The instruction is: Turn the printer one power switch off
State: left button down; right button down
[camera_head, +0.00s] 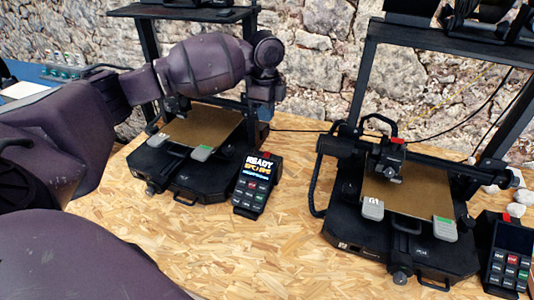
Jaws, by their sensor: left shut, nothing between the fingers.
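Two dark 3D printers stand on the wooden table. The left printer (180,178) has a tan bed, and its control box (252,185) shows a lit screen reading READY. The right printer (400,240) has a similar tan bed, and its control box (505,255) has a dark screen. I cannot read which one is printer one, and I cannot make out a power switch. My left arm reaches over the left printer, with its wrist bent downward at the printer's right upright. My left gripper (263,128) is shut and empty there, small and partly hidden. My right gripper is not in view.
A stone wall stands behind the table. Black cables (300,130) run between the printers. Bare table (270,245) lies in front and between the printers.

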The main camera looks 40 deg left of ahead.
pick_arm(q)
jog(key=shift+a+r, duration=0.15)
jog(key=shift+r, duration=0.1)
jog(key=b, duration=0.2)
send_near(266, 155)
jog(key=f, duration=0.2)
jog(key=s+f, duration=0.1)
jog(key=f, duration=0.2)
jog(key=shift+s+d+f, duration=0.25)
jog(key=shift+d+f, duration=0.05)
jog(key=shift+d, duration=0.1)
jog(key=shift+f+b, duration=0.35)
jog(key=shift+f, duration=0.45)
